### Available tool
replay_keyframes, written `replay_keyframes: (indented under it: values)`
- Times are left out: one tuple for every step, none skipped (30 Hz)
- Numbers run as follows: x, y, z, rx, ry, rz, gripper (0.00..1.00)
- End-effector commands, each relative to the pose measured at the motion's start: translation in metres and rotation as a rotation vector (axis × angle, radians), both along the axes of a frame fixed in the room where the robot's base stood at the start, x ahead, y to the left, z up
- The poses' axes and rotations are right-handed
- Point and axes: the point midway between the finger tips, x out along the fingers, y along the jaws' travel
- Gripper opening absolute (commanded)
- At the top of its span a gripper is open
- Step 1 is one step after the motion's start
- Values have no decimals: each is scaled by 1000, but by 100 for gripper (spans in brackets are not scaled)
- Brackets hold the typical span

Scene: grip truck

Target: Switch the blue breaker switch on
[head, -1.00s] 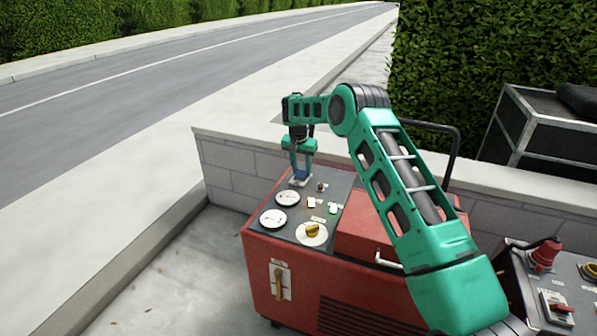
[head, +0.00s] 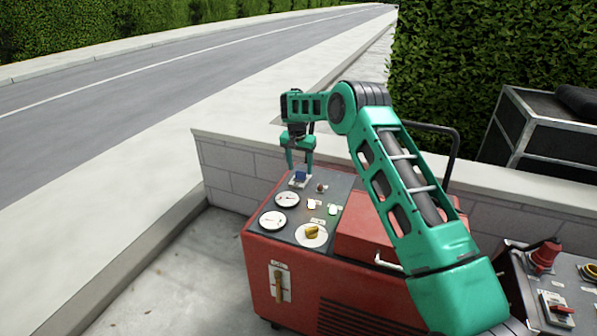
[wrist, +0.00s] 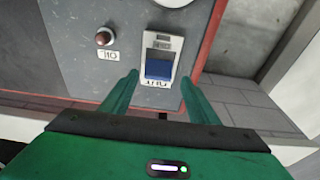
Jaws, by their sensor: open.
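The blue breaker switch (head: 300,176) sits on a pale plate at the far end of the grey control panel. In the wrist view the blue switch (wrist: 159,70) lies at the lower part of its plate, on the side nearer my gripper. I cannot read the plate's labels surely. My gripper (head: 300,168) points down, open and empty, just above the switch. In the wrist view its two green fingers (wrist: 158,80) stand either side of the switch, apart from it.
The panel tops a red machine (head: 258,275) and carries two white gauges (head: 273,220), a yellow knob (head: 312,231), small lamps (head: 333,210) and a brown button (wrist: 104,38). A low block wall (head: 240,158) runs behind. A second panel (head: 580,300) is at the right.

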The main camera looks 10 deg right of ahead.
Motion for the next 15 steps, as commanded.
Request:
replay_keyframes:
  values:
    - [-1, 1, 10, 0, -1, 0, 55]
    - [-2, 2, 16, 0, -2, 0, 55]
    - [-2, 3, 23, 0, -4, 0, 55]
    - [-3, 3, 29, -1, -3, 1, 55]
    - [-4, 4, 35, -1, -2, 1, 55]
    - [-4, 5, 42, 0, -3, 1, 55]
    - [-5, 6, 48, 0, -3, 1, 55]
    - [-6, 7, 53, 0, -3, 2, 55]
    - [-7, 8, 59, 0, -3, 2, 55]
    - [-7, 8, 64, 0, -4, 3, 55]
    - [-7, 9, 68, 0, -4, 3, 55]
    - [-8, 9, 73, 0, -4, 3, 55]
    - [-9, 10, 76, 0, -3, 2, 55]
    - [-9, 10, 78, 0, -3, 2, 55]
    - [-9, 10, 81, 0, -3, 2, 55]
